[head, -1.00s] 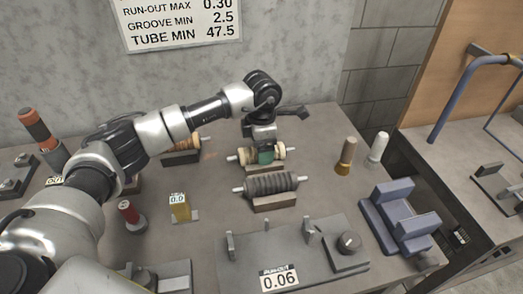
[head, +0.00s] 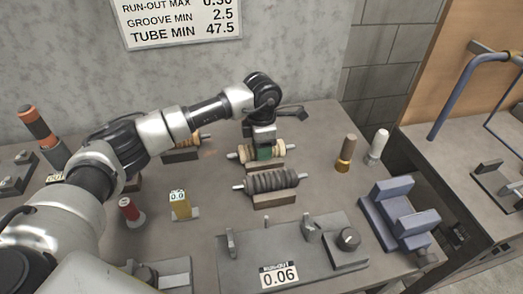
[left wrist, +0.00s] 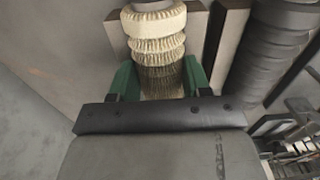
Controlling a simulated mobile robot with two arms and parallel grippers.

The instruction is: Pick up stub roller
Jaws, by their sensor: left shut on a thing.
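The cream ribbed roller (head: 277,151), which I take for the stub roller, has pale shaft ends and lies crosswise at the back middle of the bench. My left gripper (head: 264,153) reaches it from above, its green fingers shut around the roller's middle. In the left wrist view, the roller (left wrist: 155,35) sits between the green fingers of my left gripper (left wrist: 160,82). The roller is at or just above its cradle; the gap, if any, cannot be told. My right gripper is not in view.
A dark ribbed roller (head: 270,181) lies on a block close in front. Another roller (head: 188,143) is at the back left. Two upright pegs, one brown (head: 346,153) and one white (head: 378,146), stand to the right. A grey run-out fixture (head: 290,250) and blue block stand (head: 400,215) are nearer.

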